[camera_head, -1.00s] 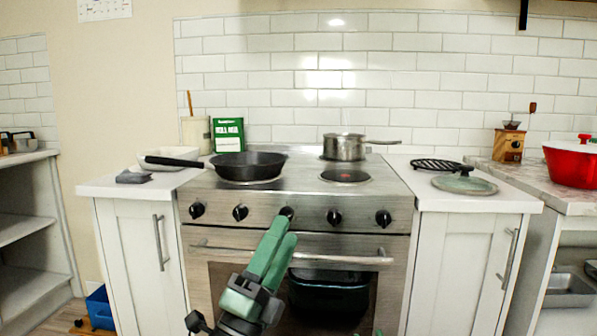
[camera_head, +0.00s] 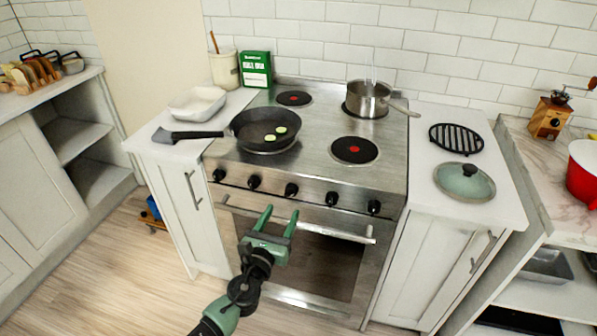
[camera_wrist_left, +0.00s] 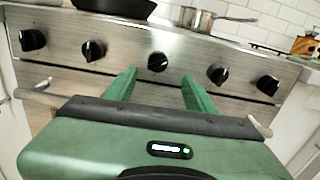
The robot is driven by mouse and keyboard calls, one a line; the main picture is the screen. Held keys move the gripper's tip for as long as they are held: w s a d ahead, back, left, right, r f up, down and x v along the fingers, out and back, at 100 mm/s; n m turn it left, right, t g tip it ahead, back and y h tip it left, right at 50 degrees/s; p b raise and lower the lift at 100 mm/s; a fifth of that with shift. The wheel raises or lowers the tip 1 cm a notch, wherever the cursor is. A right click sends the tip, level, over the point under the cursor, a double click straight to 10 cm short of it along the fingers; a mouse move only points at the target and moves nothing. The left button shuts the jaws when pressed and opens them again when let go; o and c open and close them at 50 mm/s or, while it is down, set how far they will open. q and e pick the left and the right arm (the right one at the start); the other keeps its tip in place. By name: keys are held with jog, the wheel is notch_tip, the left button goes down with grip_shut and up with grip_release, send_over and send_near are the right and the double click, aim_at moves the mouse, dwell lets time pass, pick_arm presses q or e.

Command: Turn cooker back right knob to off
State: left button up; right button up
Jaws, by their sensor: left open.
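The steel cooker has a front panel (camera_head: 315,190) with a row of black knobs. The middle knob (camera_head: 291,190) also shows in the left wrist view (camera_wrist_left: 158,62). The knob right of the middle (camera_wrist_left: 217,74) and the far right knob (camera_wrist_left: 268,85) have pale pointer marks. No label tells which knob serves the back right burner. A steel saucepan (camera_head: 367,100) stands on that burner. My left gripper (camera_head: 280,212) is open and empty, just in front of the panel. In the left wrist view its fingers (camera_wrist_left: 158,76) frame the middle knob, with no clear contact. My right gripper is not in view.
The oven handle (camera_head: 330,231) runs across below the knobs, close to my gripper. A black frying pan (camera_head: 265,128) with green slices sits on the front left burner, its handle over the left counter. The front right burner (camera_head: 354,150) is bare. A glass lid (camera_head: 464,182) lies right.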

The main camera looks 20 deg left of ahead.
aim_at(291, 192)
pick_arm(q)
jog(key=w, duration=0.7)
jog(key=shift+w+b, duration=0.35)
jog(key=shift+b, duration=0.1)
jog(key=shift+f, duration=0.1)
grip_shut()
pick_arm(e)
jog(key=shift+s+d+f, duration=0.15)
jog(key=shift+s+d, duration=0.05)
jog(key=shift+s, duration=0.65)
